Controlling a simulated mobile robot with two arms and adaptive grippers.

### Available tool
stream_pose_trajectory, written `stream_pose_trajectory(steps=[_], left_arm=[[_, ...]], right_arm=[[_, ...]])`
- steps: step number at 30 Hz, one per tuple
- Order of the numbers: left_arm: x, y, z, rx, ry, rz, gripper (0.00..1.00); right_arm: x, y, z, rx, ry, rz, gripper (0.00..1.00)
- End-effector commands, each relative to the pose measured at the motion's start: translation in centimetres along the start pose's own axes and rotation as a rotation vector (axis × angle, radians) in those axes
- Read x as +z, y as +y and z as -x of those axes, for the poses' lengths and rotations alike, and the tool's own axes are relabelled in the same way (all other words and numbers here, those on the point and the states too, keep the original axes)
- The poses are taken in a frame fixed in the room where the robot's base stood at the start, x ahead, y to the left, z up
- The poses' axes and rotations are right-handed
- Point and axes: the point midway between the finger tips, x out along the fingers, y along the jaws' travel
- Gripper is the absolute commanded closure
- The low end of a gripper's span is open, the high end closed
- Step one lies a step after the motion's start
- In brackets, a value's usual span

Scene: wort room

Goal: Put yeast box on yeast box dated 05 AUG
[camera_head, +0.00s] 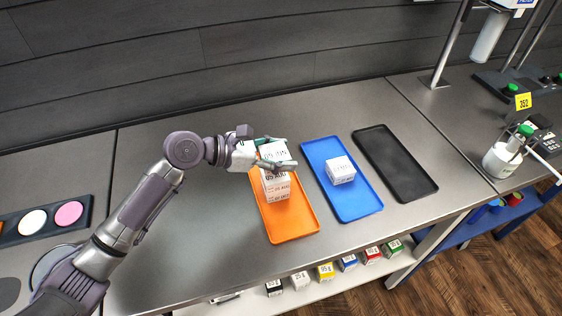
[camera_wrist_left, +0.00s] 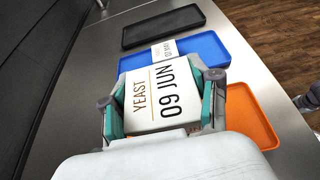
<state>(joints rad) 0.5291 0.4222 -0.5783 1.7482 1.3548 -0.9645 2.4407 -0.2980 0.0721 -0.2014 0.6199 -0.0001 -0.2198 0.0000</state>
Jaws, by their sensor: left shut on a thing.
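My left gripper (camera_head: 276,154) is shut on a white yeast box (camera_head: 274,149), holding it by two opposite sides. In the left wrist view this held box (camera_wrist_left: 163,94) reads YEAST 09 JUN. Directly below it in the head view is a stack of white yeast box (camera_head: 277,189) faces on the orange tray (camera_head: 290,226); the lettering there looks like 05 AUG but is small. I cannot tell whether the held box touches the box below. Fingers partly hide the stack's top.
A blue tray (camera_head: 361,206) with one white box (camera_head: 341,170) lies to the right, then an empty black tray (camera_head: 396,164). Several small coloured boxes (camera_head: 326,271) stand on a shelf below the counter. A white bottle (camera_head: 503,158) stands at the far right.

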Motion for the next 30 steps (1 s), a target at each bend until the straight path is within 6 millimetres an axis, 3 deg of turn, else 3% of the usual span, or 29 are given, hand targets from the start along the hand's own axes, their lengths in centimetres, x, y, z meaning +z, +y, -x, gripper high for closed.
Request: stream_pose_trajectory(steps=[6, 17, 18, 22, 30], left_arm=[[-2.7, 0.0, -1.1, 0.0, 0.001, 0.005, 0.76], [-3.0, 0.0, -1.3, -0.001, 0.001, 0.003, 0.76], [-3.1, 0.0, -1.3, -0.001, 0.002, 0.003, 0.38], [-3.1, 0.0, -1.3, 0.0, 0.002, 0.002, 0.16], [-3.1, 0.0, -1.3, 0.0, 0.002, 0.002, 0.14]], right_arm=[[0.1, -0.1, 0.2, -0.002, -0.002, 0.001, 0.15], [0.3, 0.7, 0.3, 0.008, -0.004, 0.003, 0.15], [0.3, 0.7, 0.3, 0.009, -0.004, 0.002, 0.15], [0.3, 0.9, 0.3, 0.01, -0.005, 0.001, 0.15], [0.3, 0.9, 0.3, 0.01, -0.005, 0.001, 0.15]])
